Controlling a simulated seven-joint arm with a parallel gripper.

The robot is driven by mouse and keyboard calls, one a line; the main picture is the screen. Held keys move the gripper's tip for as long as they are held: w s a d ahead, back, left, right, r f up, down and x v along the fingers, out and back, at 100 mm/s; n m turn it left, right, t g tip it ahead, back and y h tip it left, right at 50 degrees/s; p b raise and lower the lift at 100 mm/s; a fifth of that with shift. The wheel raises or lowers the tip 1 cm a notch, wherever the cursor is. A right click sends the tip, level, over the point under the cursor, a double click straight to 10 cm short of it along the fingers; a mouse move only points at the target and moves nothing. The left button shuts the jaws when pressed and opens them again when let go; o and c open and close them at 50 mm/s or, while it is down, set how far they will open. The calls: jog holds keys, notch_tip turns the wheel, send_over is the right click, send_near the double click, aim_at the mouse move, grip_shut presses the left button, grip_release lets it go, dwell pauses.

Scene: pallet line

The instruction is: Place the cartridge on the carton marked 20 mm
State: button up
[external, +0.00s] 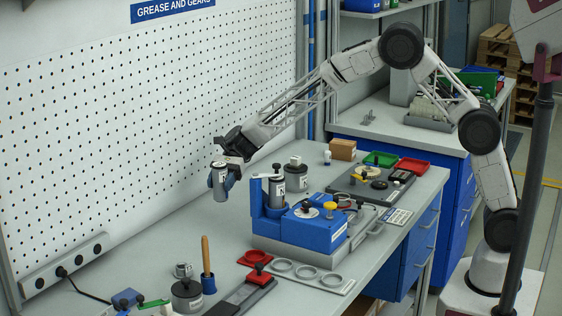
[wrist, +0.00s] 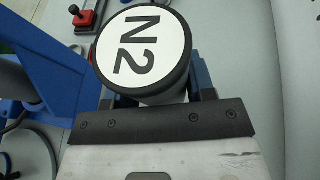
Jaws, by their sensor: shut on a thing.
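My gripper (external: 226,172) is shut on a grey cartridge (external: 218,188) with a black top, held upright in the air to the left of the blue machine. In the wrist view the cartridge (wrist: 143,45) shows a round white label reading N2, between my gripper's fingers (wrist: 150,92). A small brown carton (external: 343,149) sits at the far end of the bench, well to the right of my gripper. No 20 mm marking is readable on it.
The blue machine (external: 318,236) holds an upright grey cylinder (external: 276,192). Another grey cylinder (external: 296,177) stands behind it. Green (external: 381,159) and red (external: 411,167) trays lie beyond. A wooden-handled tool (external: 206,255) and a ring plate (external: 305,273) are in front.

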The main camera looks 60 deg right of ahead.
aim_at(218, 166)
jog(key=r, duration=0.6)
jog(key=shift+d+r, duration=0.35)
jog(key=shift+r, duration=0.05)
jog(key=s+d+m+t, duration=0.2)
jog(key=d+m+t, duration=0.25)
jog(key=d, duration=3.35)
jog(key=s+d+m+t+h, duration=0.1)
jog(key=s+d+m+t, duration=0.1)
jog(key=s+d, duration=0.6)
jog(key=s+d+m+t, duration=0.15)
jog(key=s+d, duration=0.25)
jog(key=d, duration=0.8)
jog(key=s+d+m+t+h, duration=0.1)
jog(key=s+d+t, duration=0.1)
jog(key=s+d, duration=0.65)
jog(key=f, duration=0.1)
jog(key=w+d+f, duration=0.1)
jog(key=f, duration=0.1)
jog(key=w+d+f, duration=0.1)
jog(key=f, duration=0.1)
jog(key=shift+f, duration=0.15)
